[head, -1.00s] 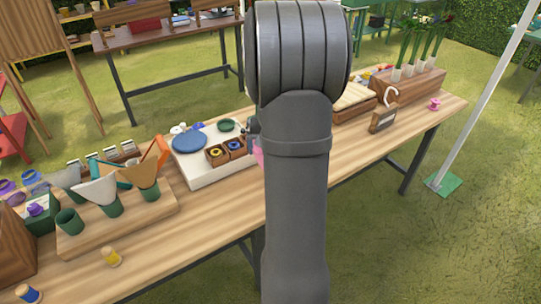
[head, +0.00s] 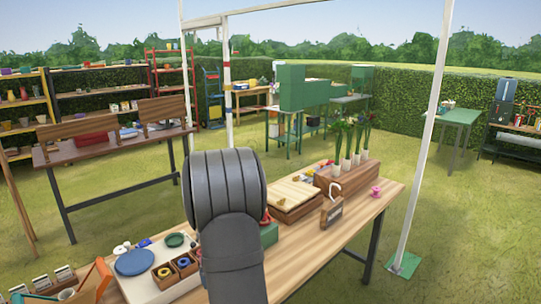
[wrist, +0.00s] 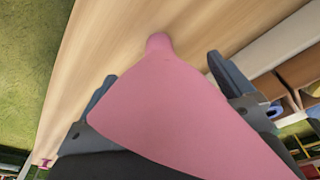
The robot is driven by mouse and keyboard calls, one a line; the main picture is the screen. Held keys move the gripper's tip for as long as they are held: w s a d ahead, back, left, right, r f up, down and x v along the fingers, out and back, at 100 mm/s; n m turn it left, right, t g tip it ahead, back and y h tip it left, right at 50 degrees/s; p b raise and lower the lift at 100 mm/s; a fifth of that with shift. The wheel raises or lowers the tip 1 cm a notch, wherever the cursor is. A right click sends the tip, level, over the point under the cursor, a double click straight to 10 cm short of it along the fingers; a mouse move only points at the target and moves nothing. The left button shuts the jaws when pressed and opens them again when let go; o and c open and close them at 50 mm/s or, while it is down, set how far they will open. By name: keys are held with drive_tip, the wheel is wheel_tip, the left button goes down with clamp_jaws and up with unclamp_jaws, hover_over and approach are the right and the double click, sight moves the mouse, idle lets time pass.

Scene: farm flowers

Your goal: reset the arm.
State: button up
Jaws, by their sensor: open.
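My gripper (wrist: 162,66) shows in the wrist view with its two dark fingers apart, so it is open. A pink cone-shaped piece (wrist: 170,105) lies between and below the fingers, narrow end away from the camera and wide end close to it. I cannot tell whether it touches a finger. Beyond it is the wooden table top (wrist: 100,50). In the head view my grey arm stands in the middle foreground and hides the gripper and the pink piece.
The long wooden table (head: 345,240) holds a white board (head: 155,286) with a blue disc (head: 134,262), a wooden box of flowers (head: 345,182), a small hanging sign (head: 332,211) and a pink spool (head: 375,191). A white pole (head: 425,150) stands at the right, beside the table.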

wheel_tip(320, 180, down, 3)
drive_tip(key=shift+w+f, duration=0.15)
wheel_tip(320, 180, up, 2)
drive_tip(key=shift+r, duration=0.95)
wheel_tip(320, 180, down, 4)
wheel_tip(320, 180, up, 11)
drive_tip(key=s, duration=0.1)
drive_tip(key=shift+s, duration=0.1)
